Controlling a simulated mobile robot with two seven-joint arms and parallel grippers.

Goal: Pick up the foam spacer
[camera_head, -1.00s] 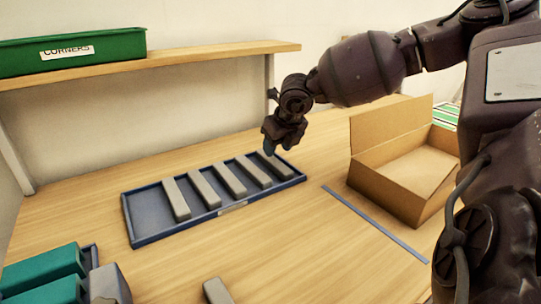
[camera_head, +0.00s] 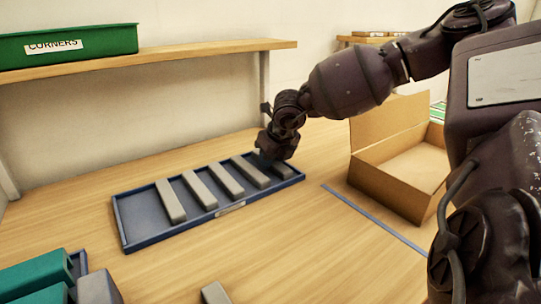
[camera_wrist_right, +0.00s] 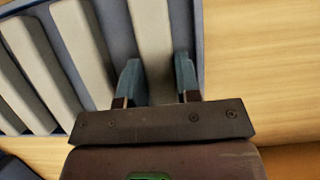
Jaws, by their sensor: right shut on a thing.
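Several grey foam spacers lie side by side in a shallow blue tray (camera_head: 140,236) on the table. My right gripper (camera_head: 276,160) is down at the right end of the tray. In the right wrist view its two blue-grey fingers stand on either side of the rightmost foam spacer (camera_wrist_right: 152,35) and are shut on it. That spacer's near end is hidden by the gripper, and it appears to be still in the tray. Another foam spacer (camera_head: 226,179) lies free to its left. My left gripper is not in view.
An open cardboard box (camera_head: 400,180) stands right of the tray, beyond a blue strip (camera_head: 375,220) on the table. Teal blocks (camera_head: 38,274) and a loose grey block (camera_head: 215,294) are at the near left. A shelf (camera_head: 150,58) with a green bin (camera_head: 70,46) is behind.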

